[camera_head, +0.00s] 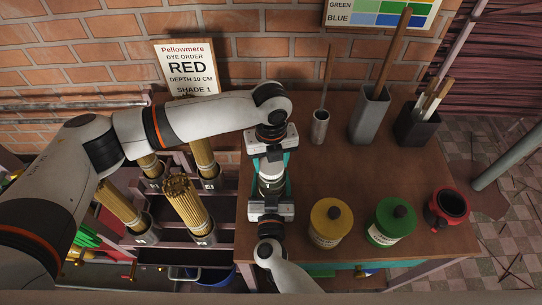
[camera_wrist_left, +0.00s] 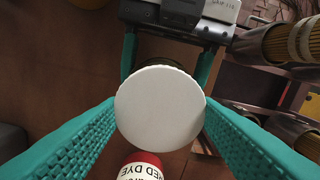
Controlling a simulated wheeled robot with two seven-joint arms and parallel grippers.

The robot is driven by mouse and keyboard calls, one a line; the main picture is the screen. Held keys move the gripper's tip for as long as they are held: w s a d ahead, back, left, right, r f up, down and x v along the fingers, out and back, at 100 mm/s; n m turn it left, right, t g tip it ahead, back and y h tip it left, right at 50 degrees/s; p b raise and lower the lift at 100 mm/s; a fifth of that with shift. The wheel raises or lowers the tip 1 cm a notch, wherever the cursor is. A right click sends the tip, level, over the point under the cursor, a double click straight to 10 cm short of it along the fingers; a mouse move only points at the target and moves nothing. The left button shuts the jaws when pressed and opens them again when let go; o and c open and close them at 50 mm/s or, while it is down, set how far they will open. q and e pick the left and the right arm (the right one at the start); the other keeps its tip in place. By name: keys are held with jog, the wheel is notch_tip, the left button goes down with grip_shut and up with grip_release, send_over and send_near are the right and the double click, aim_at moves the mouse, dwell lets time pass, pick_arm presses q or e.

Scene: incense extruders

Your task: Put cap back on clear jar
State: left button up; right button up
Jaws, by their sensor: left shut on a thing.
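My left gripper (camera_head: 271,168) comes in from the left and is shut on a white round cap (camera_wrist_left: 160,108). In the left wrist view its teal fingers touch opposite sides of the cap, whose flat face fills the middle. My right gripper (camera_head: 270,190) reaches up from the bottom edge, facing the left one. Its fingers (camera_wrist_left: 167,60) close around the clear jar, mostly hidden under the cap; only a dark, glassy edge shows. The cap is directly over the jar in the wrist view; whether they touch cannot be told.
Yellow (camera_head: 328,222), green (camera_head: 392,222) and red (camera_head: 446,206) pots stand right on the brown table (camera_head: 345,170). Tool holders (camera_head: 370,112) stand behind. Stick bundles (camera_head: 185,200) fill tubes at left.

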pick_arm(q)
jog(key=shift+f, duration=0.5)
dwell(0.5)
pick_arm(e)
jog(key=c, duration=0.5)
pick_arm(q)
jog(key=m, duration=1.3)
jog(key=shift+m, duration=0.4)
jog(key=o, duration=1)
jog(key=shift+r, duration=2.2)
